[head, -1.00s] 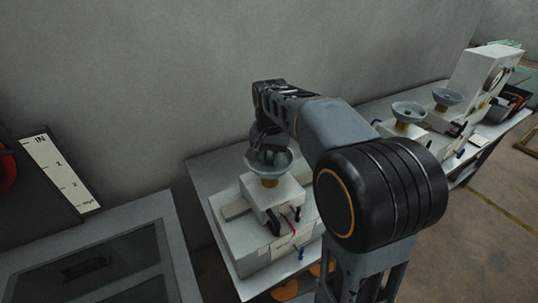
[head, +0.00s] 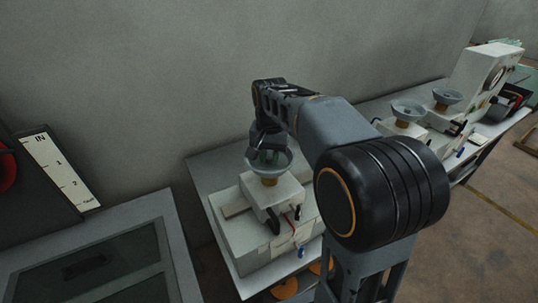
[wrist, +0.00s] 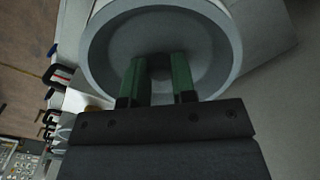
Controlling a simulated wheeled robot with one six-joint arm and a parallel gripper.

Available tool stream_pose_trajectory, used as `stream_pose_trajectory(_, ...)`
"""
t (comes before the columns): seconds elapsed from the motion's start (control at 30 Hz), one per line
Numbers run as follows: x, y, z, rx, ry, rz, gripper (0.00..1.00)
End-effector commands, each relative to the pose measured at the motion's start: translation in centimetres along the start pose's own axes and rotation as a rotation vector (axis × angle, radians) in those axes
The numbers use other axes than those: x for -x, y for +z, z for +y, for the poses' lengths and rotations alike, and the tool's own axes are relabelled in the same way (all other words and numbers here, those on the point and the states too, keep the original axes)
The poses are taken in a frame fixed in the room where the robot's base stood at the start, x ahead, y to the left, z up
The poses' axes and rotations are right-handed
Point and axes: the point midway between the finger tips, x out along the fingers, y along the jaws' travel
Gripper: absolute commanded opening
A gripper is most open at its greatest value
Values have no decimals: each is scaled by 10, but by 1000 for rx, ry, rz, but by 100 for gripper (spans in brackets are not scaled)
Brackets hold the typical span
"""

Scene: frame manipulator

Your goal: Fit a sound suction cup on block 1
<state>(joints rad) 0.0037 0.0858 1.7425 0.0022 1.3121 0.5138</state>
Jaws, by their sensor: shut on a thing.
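A grey suction cup (head: 283,167) sits bowl-up on a brass-coloured neck on the nearest white block (head: 292,192). I cannot read the block's number. My gripper (head: 267,160) points down into the bowl and is shut on the cup. In the wrist view the green fingertips (wrist: 160,78) stand inside the cup (wrist: 100,55), one each side of its dark centre; the part they grip is mostly hidden.
Two more cups (head: 408,110) (head: 447,96) stand on white blocks farther right along the bench. A red lead and a black lever (head: 297,212) are on the near block's front. An IN scale (head: 60,172) and a grey-framed glass-topped case (head: 175,235) are at left.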

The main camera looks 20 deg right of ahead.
Motion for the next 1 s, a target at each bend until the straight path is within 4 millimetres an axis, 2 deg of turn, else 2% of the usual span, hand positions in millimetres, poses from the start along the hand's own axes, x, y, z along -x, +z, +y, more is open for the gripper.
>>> stream_pose_trajectory(0.57, 0, 0, 0, 0, 0, 1, 0)
stream_pose_trajectory(1.0, -8, 0, 0, 0, 0, 0, 0)
